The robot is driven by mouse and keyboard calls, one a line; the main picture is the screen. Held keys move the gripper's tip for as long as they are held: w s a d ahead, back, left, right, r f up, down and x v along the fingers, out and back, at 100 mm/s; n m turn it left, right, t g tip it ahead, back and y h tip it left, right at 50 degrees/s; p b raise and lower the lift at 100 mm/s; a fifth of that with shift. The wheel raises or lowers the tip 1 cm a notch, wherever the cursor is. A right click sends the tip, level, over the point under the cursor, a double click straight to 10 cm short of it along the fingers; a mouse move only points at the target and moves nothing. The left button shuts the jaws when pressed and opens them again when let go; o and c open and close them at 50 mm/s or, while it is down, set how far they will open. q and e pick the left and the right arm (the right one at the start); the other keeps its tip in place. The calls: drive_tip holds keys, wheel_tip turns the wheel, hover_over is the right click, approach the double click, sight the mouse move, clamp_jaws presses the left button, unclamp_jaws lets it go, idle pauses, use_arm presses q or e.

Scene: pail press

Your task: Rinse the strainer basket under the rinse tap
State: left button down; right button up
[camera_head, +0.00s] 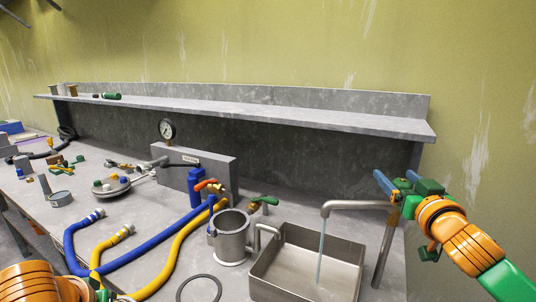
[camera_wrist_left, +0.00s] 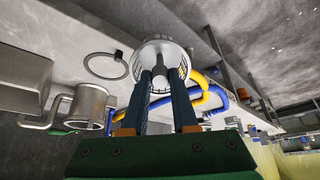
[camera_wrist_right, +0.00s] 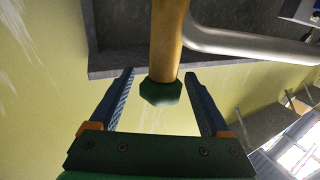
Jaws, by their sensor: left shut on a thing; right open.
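The strainer basket (camera_wrist_left: 160,62) is a pale perforated cup with a central stem in the left wrist view. My left gripper (camera_wrist_left: 166,85) is shut on that stem. The head view does not show the basket. The rinse tap (camera_head: 355,205) has a bent grey spout, and a thin stream of water (camera_head: 321,250) falls from it into the grey sink (camera_head: 350,268). My right gripper (camera_head: 395,186) is open at the top of the tap's post. In the right wrist view, a brass post (camera_wrist_right: 168,40) with a green knob (camera_wrist_right: 160,92) stands between the open fingers (camera_wrist_right: 160,98), apparently untouched.
A metal pail (camera_head: 231,238) with a side pipe stands left of the sink. A dark ring (camera_head: 199,279) lies on the counter in front. Blue (camera_head: 130,262) and yellow hoses cross the counter. A long shelf (camera_head: 250,112) runs along the back.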

use_arm(q)
drive_tip(key=shift+r, duration=0.3)
drive_tip(key=shift+s, duration=0.1)
use_arm(e)
drive_tip(key=shift+w, duration=0.6)
clamp_jaws()
